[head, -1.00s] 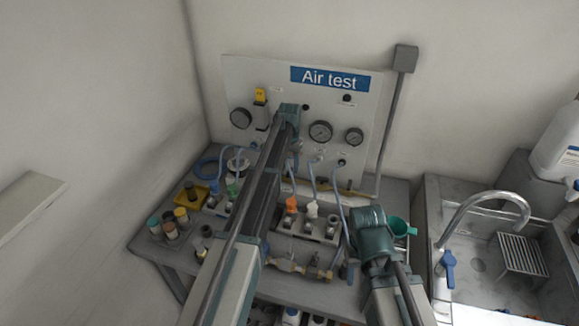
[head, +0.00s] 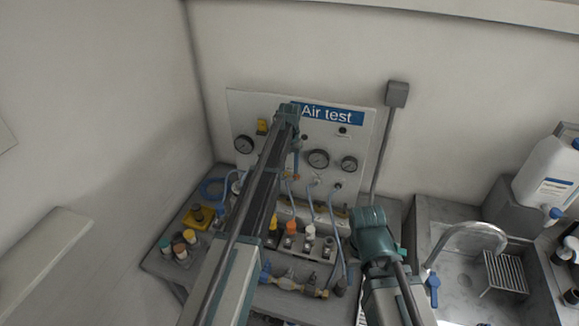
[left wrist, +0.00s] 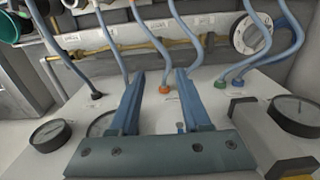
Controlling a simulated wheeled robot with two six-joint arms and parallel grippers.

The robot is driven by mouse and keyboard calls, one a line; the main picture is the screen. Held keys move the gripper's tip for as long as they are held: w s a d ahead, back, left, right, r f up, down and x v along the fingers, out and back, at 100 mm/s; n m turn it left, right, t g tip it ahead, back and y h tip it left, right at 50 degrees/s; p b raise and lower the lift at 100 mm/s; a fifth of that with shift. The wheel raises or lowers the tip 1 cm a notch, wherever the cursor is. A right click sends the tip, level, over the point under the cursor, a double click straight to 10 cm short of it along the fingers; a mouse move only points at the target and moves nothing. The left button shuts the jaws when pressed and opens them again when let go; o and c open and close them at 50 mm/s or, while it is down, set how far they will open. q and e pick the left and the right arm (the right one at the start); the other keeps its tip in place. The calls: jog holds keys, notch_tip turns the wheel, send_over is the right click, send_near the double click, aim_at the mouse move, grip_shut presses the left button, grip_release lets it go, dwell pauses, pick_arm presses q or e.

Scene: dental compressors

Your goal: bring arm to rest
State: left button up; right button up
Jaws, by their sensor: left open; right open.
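My left arm reaches up across the head view to the air test panel (head: 270,107). My left gripper (head: 297,165) is in front of that panel, its fingers small there. In the left wrist view my left gripper (left wrist: 160,73) has two blue fingers spread apart with nothing held between them; hoses and the panel face lie beyond. My right gripper (head: 372,238) is at the lower right of the head view, over the right side of the bench. Its teal body hides much of its fingers, and I see nothing held in it.
Gauges (head: 318,158) and blue hoses are on the panel, close to my left gripper. A rack with coloured fittings (head: 291,230) and a cup tray (head: 180,245) stand on the bench (head: 160,262). A sink (head: 460,285) with a tap (head: 465,232) and a white jug (head: 548,172) are at right.

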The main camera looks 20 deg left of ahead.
dwell(0.4)
pick_arm(q)
jog(key=s+d+f+m+b, duration=0.1)
jog(key=s+d, duration=0.4)
jog(key=s, duration=0.7)
jog(key=s+d+f+m+b, duration=0.1)
jog(key=s+d+f+b, duration=0.3)
jog(key=s, duration=0.9)
jog(key=s+d+f+m+y+b, duration=0.1)
jog(key=s+d+f+b, duration=0.2)
jog(key=s+d, duration=0.5)
jog(key=s, duration=0.4)
jog(key=shift+s, duration=0.15)
jog(key=shift+f, duration=0.1)
